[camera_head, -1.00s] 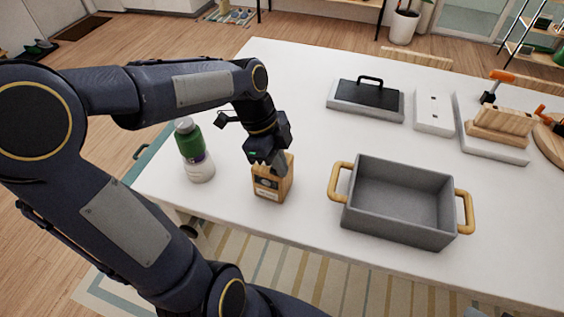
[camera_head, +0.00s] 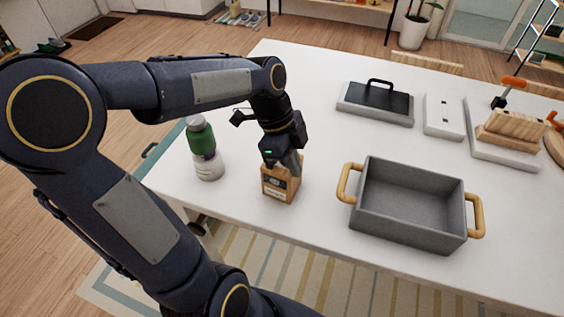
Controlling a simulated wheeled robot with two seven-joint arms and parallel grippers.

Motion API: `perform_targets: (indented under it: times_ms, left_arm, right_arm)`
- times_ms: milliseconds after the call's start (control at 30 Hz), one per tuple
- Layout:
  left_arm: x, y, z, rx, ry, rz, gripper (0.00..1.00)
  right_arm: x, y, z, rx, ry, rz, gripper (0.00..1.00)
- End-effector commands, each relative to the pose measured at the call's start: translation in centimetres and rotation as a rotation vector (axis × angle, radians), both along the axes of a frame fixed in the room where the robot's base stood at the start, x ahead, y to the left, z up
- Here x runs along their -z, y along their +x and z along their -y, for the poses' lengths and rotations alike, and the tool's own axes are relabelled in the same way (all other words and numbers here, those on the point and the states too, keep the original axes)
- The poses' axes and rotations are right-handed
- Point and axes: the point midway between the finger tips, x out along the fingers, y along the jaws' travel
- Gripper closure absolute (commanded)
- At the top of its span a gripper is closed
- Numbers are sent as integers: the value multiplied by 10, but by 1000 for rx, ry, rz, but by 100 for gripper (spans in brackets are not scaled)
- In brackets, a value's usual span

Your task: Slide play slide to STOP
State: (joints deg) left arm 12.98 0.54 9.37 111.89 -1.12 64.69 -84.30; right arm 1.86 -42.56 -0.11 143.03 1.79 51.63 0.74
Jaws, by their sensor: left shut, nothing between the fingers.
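A small wooden box (camera_head: 278,187) with a dark panel and a pale label on its front stands near the table's front edge. It may be the player with the slide; the slide itself is too small to make out. My left gripper (camera_head: 286,165) comes down from above onto the top of the wooden box. Its fingers are shut with nothing between them, and they hide part of the box's top. I cannot tell whether the fingertips touch it. My right gripper is not in view.
A green-and-white bottle (camera_head: 204,150) stands just left of the box. A grey bin (camera_head: 410,207) with wooden handles stands to the right. A black-handled board (camera_head: 376,103), a white panel (camera_head: 443,116) and a wooden block (camera_head: 512,128) lie farther back. The white table's (camera_head: 320,130) middle is clear.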

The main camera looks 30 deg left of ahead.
Motion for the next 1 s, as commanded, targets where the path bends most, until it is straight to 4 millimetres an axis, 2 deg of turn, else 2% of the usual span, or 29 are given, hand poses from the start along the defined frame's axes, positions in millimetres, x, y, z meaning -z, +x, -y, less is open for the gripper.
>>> perform_targets:
  times_ms: [33,200,400,600,1000]
  left_arm:
    - [-16,1,-8,-7,3,11,100]
    - [-53,-2,-21,-5,2,10,100]
    - [-83,-4,-31,-5,1,7,100]
    - [-93,-6,-34,-4,1,4,100]
    - [-93,-6,-34,-3,1,3,100]
  right_arm:
    - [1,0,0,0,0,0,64]
    - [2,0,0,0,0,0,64]
    - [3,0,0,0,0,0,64]
    - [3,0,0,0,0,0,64]
    - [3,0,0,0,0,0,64]
